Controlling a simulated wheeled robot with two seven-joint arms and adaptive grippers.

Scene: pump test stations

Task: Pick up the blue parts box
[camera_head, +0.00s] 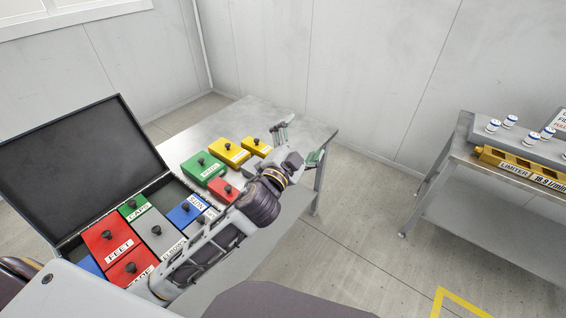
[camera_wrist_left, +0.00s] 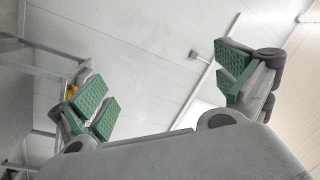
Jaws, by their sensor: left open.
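A blue parts box (camera_head: 184,213) with a dark knob and a white label sits in the open black case on the left table. Part of another blue box (camera_head: 90,266) shows at the case's near left corner, mostly hidden. My left gripper (camera_head: 300,143) is open and empty, beyond and to the right of the case, over the table's right end. Its arm crosses in front of the case's right side. In the left wrist view, its green-padded fingers (camera_wrist_left: 166,90) are wide apart with nothing between them. My right gripper is not in view.
Red, green and grey boxes fill the black case (camera_head: 75,165), whose lid stands up. A green box (camera_head: 203,170), yellow boxes (camera_head: 231,153) and a small red box (camera_head: 223,191) stand on the table. A second table at right holds a yellow limiter rack (camera_head: 515,166) and white jars.

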